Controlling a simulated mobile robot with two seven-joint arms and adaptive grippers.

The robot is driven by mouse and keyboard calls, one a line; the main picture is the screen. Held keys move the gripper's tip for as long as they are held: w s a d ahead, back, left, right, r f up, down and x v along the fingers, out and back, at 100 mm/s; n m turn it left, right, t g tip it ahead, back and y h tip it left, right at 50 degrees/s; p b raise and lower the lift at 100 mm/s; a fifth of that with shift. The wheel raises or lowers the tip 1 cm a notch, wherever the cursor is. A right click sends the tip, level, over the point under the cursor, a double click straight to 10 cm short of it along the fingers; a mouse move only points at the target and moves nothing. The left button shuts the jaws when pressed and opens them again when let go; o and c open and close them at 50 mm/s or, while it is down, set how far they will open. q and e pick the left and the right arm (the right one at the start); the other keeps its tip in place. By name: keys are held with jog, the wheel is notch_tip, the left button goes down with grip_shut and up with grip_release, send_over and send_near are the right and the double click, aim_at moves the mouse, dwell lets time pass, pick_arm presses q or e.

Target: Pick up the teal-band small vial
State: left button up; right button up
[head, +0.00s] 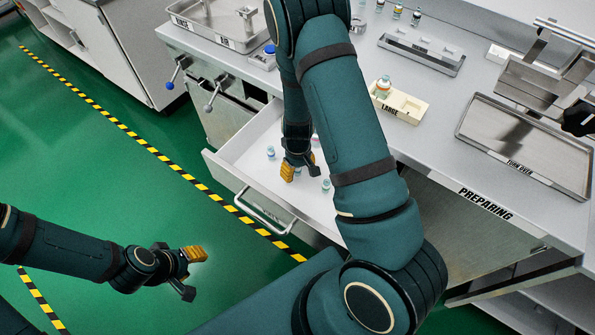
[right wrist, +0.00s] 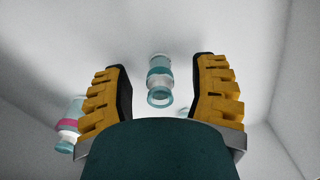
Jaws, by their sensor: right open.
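My right gripper (head: 301,168) reaches down into the open drawer (head: 240,158). In the right wrist view its yellow-padded fingers (right wrist: 160,64) are apart. A small clear vial with a teal band (right wrist: 159,76) shows in the gap between them, and I see no finger touching it. A pink-band vial (right wrist: 70,124) lies outside the left finger. In the head view small vials stand in the drawer, one left of the gripper (head: 270,152) and one right of it (head: 326,184); others are partly hidden by the gripper. My left gripper (head: 190,272) is open and empty over the floor.
The drawer walls surround the right gripper. On the counter are a cream holder marked LARGE (head: 411,107) with a vial, a grey rack (head: 421,54), a TURN OVER tray (head: 520,148) and a sink-like tray (head: 215,25). Green floor is clear at left.

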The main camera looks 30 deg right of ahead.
jog(key=c, duration=0.9)
